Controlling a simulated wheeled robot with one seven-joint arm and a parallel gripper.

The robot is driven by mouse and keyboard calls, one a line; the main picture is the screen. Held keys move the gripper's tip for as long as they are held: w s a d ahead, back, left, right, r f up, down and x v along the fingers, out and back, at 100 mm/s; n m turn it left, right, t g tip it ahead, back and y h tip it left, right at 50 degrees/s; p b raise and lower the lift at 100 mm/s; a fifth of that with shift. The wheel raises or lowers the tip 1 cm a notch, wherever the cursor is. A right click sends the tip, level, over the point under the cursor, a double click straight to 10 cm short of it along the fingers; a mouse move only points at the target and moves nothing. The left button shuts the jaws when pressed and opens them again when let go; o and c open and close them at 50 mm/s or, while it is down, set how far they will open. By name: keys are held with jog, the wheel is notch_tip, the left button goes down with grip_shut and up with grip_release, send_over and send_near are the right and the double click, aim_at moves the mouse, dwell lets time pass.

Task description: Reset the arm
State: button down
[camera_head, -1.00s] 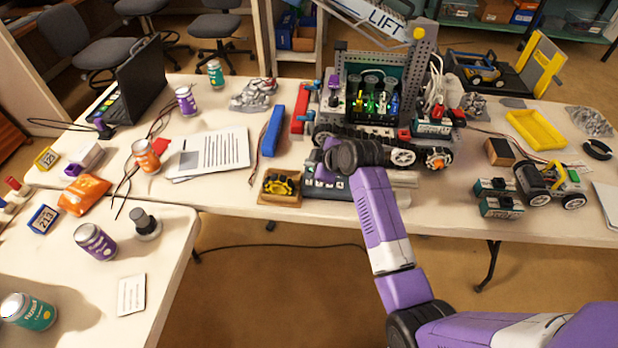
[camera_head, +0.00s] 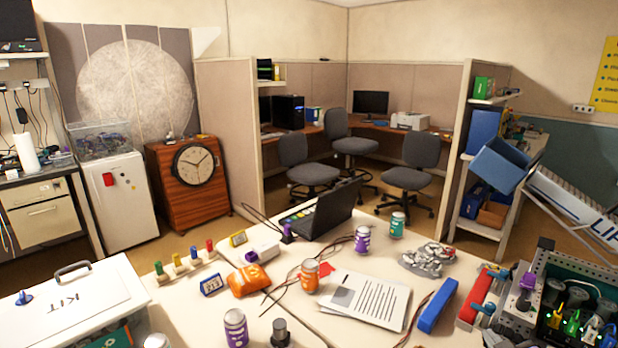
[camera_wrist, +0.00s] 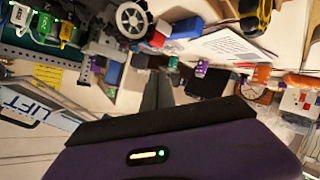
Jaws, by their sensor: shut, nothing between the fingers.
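My gripper (camera_wrist: 158,74) shows in the wrist view as dark fingers, closed together with nothing between them, beyond the purple wrist housing (camera_wrist: 190,150). The head view does not show my arm or gripper. The wrist view is turned over, with the tracked robot (camera_wrist: 110,30) and one of its wheels at the upper left. The fingers point into the scene below the wheel. No contact with anything is visible, but the exact distance is hard to tell.
In the head view, the table holds a black laptop (camera_head: 325,212), printed sheets (camera_head: 365,300), a blue bar (camera_head: 438,306), cans and an orange bag (camera_head: 249,282). The robot with the LIFT ramp (camera_head: 580,205) stands at the right.

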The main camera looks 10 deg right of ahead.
jog(key=s+a+r+y, duration=0.1)
jog(key=s+a, duration=0.8)
jog(key=s, duration=0.4)
jog(key=s+a+r+m+t+y, duration=0.1)
jog(key=s+a+r+y, duration=0.1)
jog(key=s+a, duration=0.7)
jog(key=s+a+r+m+t+y, duration=0.1)
jog(key=s+a, duration=0.8)
jog(key=s, duration=0.8)
jog(key=shift+s+r+y, duration=0.4)
